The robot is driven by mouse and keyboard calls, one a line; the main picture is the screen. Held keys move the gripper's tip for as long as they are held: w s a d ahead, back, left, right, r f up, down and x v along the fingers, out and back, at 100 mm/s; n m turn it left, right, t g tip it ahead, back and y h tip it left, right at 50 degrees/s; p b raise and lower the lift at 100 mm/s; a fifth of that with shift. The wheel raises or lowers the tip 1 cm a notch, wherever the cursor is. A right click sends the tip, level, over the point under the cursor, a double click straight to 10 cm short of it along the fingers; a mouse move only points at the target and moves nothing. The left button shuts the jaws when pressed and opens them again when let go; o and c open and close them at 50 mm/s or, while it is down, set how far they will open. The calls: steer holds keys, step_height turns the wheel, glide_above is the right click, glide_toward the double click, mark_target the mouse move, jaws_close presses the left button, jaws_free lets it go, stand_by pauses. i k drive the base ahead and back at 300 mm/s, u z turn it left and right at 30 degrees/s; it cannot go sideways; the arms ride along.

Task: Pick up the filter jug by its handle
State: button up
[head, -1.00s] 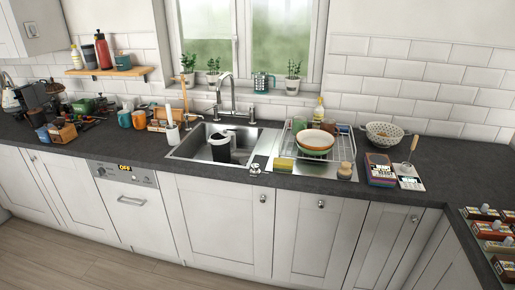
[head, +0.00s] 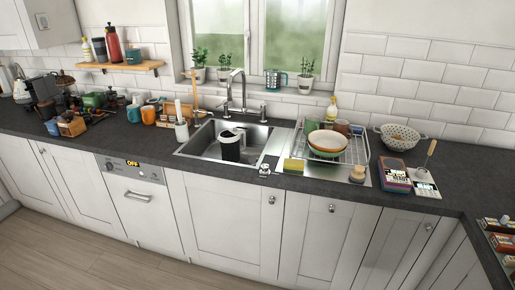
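A dark and white jug-like vessel (head: 230,148), which looks like the filter jug, stands in the sink basin (head: 197,146) below the tap. Its upper part rises near the basin's rim. Its handle is too small to make out clearly. A teal and grey jug or press (head: 275,79) stands on the windowsill between potted plants. My gripper is not in view.
The tap (head: 237,90) rises behind the sink. To the right, a dish rack (head: 350,155) holds bowls (head: 326,140), with a yellow sponge (head: 293,165) in front. A colander (head: 397,136) and books (head: 394,175) stand farther right. The worktop left of the sink's front is clear.

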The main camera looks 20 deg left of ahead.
mark_target(230, 139)
steer(key=z, duration=0.25)
steer(key=k, duration=0.65)
steer(key=u, duration=3.1)
steer(key=i, duration=0.15)
steer(key=z, duration=1.2)
steer(key=i, duration=0.95)
